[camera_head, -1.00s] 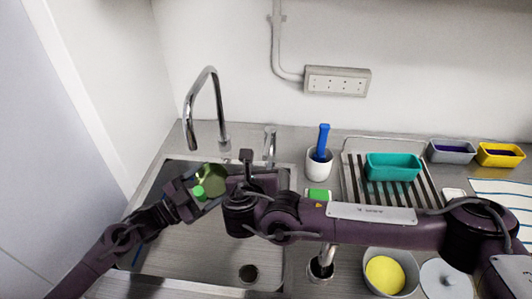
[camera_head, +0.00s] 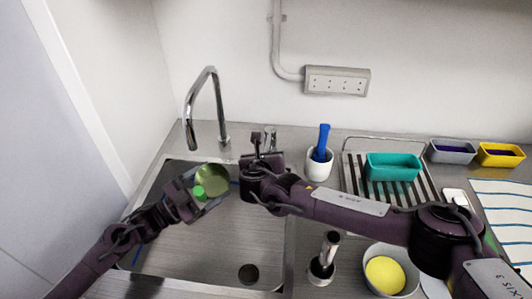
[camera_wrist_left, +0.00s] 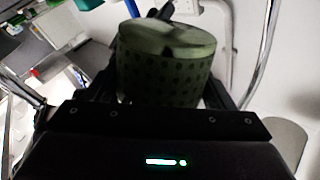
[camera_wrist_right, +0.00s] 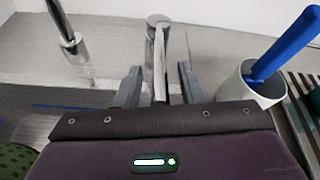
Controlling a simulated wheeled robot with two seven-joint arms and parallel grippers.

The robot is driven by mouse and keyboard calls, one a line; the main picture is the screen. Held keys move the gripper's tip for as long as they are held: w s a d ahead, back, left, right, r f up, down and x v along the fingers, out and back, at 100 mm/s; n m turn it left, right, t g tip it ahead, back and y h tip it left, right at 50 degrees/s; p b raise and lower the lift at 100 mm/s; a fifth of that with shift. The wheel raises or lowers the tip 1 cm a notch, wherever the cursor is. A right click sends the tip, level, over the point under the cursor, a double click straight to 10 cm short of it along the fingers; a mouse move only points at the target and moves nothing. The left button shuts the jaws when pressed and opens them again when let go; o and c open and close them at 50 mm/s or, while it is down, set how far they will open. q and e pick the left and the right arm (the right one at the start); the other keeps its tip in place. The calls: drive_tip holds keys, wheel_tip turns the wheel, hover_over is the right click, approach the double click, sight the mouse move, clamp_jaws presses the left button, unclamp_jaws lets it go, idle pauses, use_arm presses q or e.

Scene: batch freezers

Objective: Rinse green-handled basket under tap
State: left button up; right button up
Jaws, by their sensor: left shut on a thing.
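My left gripper (camera_head: 190,197) is shut on the basket, which also fills the left wrist view's upper middle (camera_wrist_left: 165,65). My right gripper (camera_head: 263,150) is at the tap's lever post, behind the sink. In the right wrist view its fingers are apart, with the tap lever (camera_wrist_right: 158,50) between or just beyond them; contact is unclear. No water stream is visible.
A white cup with a blue-handled brush (camera_head: 320,160) stands right of my right gripper. A teal tub (camera_head: 393,167) sits on the drying rack. A bowl with a yellow item (camera_head: 385,272) and a metal-handled tool in a holder (camera_head: 324,260) are at the front right.

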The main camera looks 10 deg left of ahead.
clamp_jaws()
idle(0.3)
drive_tip(key=d+n+y, duration=0.2)
drive_tip(key=shift+w+d+y, duration=0.25)
drive_tip(key=shift+d+y, duration=0.05)
drive_tip(key=shift+y, duration=0.1)
unclamp_jaws()
